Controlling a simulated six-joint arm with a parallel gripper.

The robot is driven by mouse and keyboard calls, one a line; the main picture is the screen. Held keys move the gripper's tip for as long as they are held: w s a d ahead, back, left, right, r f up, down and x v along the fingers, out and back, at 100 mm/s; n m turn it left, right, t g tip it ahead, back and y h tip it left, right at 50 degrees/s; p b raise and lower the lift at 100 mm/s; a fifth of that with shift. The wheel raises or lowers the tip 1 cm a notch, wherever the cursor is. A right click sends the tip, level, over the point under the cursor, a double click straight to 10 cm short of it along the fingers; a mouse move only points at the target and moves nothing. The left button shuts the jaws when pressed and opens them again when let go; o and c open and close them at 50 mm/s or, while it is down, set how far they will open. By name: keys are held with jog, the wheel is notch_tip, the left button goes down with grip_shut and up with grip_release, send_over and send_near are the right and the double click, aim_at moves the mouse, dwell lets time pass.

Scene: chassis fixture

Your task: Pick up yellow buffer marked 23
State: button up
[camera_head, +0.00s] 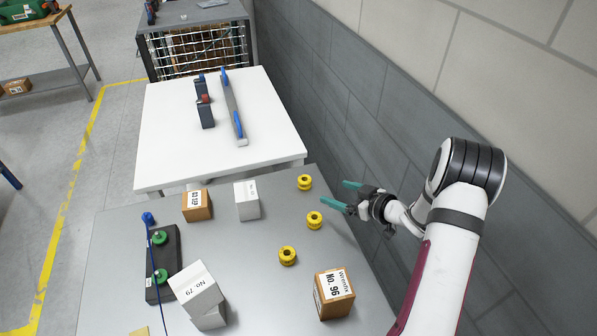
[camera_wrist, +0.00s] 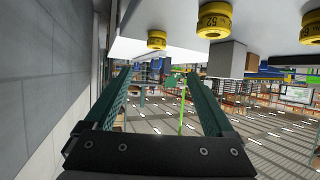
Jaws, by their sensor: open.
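Three yellow ringed buffers stand apart on the grey table: a far one (camera_head: 304,182), a middle one (camera_head: 314,220) and a near one (camera_head: 287,256). The wrist view shows yellow buffers along its top edge: a small one (camera_wrist: 157,40), a larger one (camera_wrist: 214,20) and one at the right (camera_wrist: 310,27). The two larger ones carry dark markings that I cannot read surely, so I cannot tell which is 23. My gripper (camera_head: 342,195) is open, its green fingers pointing left, just right of the far and middle buffers. Nothing is between the fingers in the wrist view (camera_wrist: 160,82).
On the grey table (camera_head: 115,290) stand a brown box (camera_head: 197,206), a white box (camera_head: 247,203), stacked white boxes (camera_head: 197,288), a brown box marked No. 96 (camera_head: 334,294) and a dark block with green knobs (camera_head: 165,255). A wall (camera_head: 400,150) runs close along the right.

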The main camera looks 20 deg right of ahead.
aim_at(308, 181)
jog(key=x, duration=1)
jog(key=d+x, duration=0.1)
jog(key=x, duration=0.4)
jog(key=shift+f, duration=0.25)
grip_shut()
jog(key=shift+r, duration=0.1)
